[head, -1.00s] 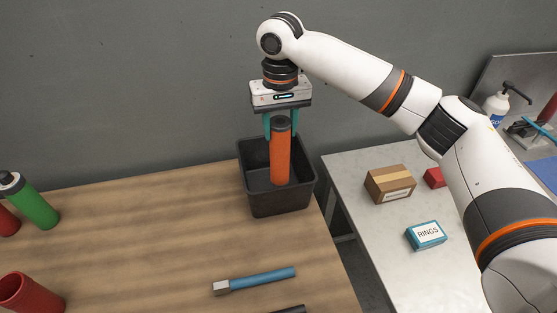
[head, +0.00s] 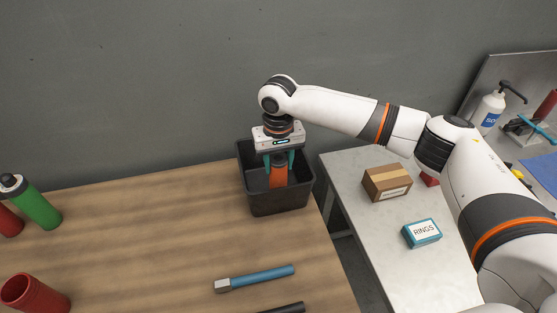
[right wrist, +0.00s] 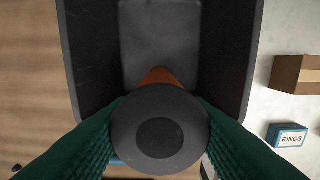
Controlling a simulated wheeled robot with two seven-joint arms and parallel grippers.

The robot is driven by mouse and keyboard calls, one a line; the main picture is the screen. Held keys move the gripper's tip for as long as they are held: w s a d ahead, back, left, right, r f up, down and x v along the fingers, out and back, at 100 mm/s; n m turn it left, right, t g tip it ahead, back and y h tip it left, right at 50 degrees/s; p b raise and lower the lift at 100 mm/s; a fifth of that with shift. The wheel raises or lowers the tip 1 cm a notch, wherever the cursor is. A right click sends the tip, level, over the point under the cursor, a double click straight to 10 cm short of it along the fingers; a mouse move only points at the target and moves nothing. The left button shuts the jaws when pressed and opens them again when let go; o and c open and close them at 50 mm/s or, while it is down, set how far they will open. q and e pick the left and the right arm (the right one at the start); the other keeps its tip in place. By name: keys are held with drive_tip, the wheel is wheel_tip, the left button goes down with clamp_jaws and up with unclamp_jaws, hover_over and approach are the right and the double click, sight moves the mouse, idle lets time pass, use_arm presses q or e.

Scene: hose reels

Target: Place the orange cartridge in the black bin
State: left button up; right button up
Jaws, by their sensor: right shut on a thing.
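The orange cartridge (head: 279,176) stands roughly upright inside the black bin (head: 280,202), its lower part hidden by the bin's front wall. My right gripper (head: 280,162) is shut on its top end, with the teal fingers reaching down into the bin's opening. In the right wrist view the cartridge's dark round cap (right wrist: 160,131) sits between the two teal fingers, and a bit of orange body shows behind it. The bin's walls (right wrist: 228,60) surround it there. I cannot tell if the cartridge touches the bin floor. My left gripper is not in view.
The bin stands at the wooden table's (head: 150,235) right back corner, near the wall. A blue-handled tool (head: 258,279) lies in front. Green (head: 36,205) and red (head: 36,294) cylinders are at left. A cardboard box (head: 387,183) and RINGS box (head: 422,233) sit on the side table.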

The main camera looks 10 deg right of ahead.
drive_tip(key=o, duration=1.3)
drive_tip(key=shift+f, duration=0.1)
wheel_tip(320, 180, up, 11)
drive_tip(key=b, duration=0.2)
drive_tip(key=shift+b, duration=0.4)
drive_tip(key=shift+r, duration=0.7)
